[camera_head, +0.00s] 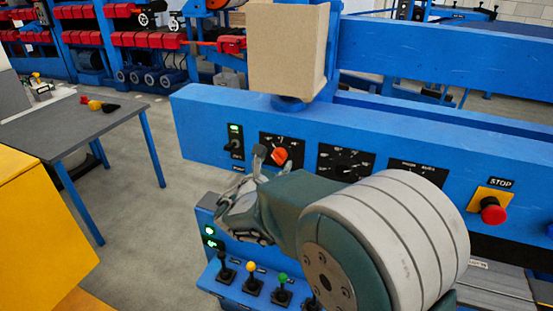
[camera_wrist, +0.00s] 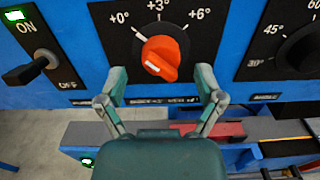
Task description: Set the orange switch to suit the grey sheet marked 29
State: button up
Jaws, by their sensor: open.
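The orange switch (camera_wrist: 163,58) is a rotary knob on a black plate in the blue panel, with marks +0°, +3° and +6° above it. A small white mark shows on the knob's lower left face; which setting it points to I cannot tell for sure. The knob also shows in the head view (camera_head: 280,155). My gripper (camera_wrist: 162,78) is open, its two fingers apart on either side of the knob's lower part, with nothing held. In the head view my gripper (camera_head: 268,160) is at the knob, partly hidden by my arm. No sheet with a readable 29 shows.
An ON/OFF lever switch (camera_wrist: 30,68) is left of the knob, and another black dial (camera_wrist: 305,50) is right. A red stop button (camera_head: 493,211) is farther right. Small coloured levers (camera_head: 251,285) stand below. A grey table (camera_head: 75,130) is at the left.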

jog(key=shift+x, duration=0.85)
jog(key=c, duration=1.1)
jog(key=shift+c, duration=0.2)
jog(key=m, duration=0.4)
jog(key=shift+m, duration=2.3)
